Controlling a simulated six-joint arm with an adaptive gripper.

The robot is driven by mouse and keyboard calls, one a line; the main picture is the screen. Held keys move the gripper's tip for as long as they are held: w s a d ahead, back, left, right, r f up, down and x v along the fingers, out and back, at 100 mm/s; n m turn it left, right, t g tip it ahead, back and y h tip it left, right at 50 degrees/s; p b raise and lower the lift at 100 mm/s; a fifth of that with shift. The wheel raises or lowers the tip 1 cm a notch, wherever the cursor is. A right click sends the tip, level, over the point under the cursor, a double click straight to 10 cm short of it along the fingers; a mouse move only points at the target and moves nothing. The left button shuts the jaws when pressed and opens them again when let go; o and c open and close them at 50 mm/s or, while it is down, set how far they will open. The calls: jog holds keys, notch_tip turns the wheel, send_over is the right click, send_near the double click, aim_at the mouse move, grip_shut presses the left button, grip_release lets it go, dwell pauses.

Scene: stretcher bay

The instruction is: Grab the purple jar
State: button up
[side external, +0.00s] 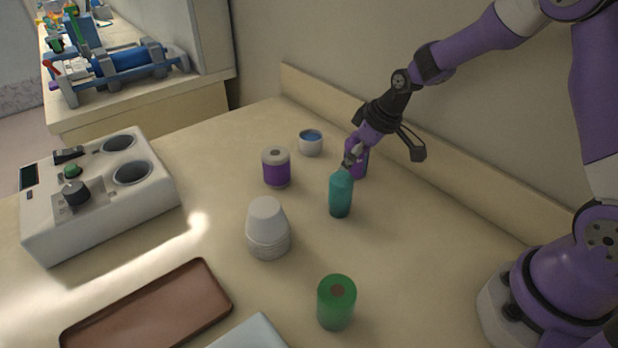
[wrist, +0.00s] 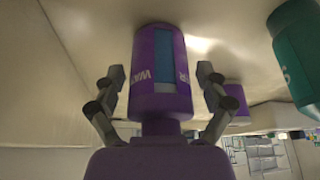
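The purple jar (side external: 276,170), with a pale lid, stands upright on the counter, left of my gripper in the side view. A purple piece (wrist: 238,103), partly hidden behind my right finger in the wrist view, appears to be this jar. My gripper (side external: 352,158) is lowered at a different object, a purple bottle (side external: 359,165) partly hidden behind it. In the wrist view this bottle (wrist: 160,65), with a blue window and white lettering, stands between the spread fingers (wrist: 162,75). Gaps show on both sides, so my gripper looks open.
A teal bottle (side external: 340,195) stands close in front of my gripper. A cup with blue contents (side external: 311,144), stacked white cups (side external: 268,232), a green jar (side external: 336,303), a brown tray (side external: 150,310) and a white console (side external: 95,205) are around. The wall ledge (side external: 440,185) is close behind.

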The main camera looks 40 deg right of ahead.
jog(key=c, duration=0.8)
jog(key=shift+o, duration=0.2)
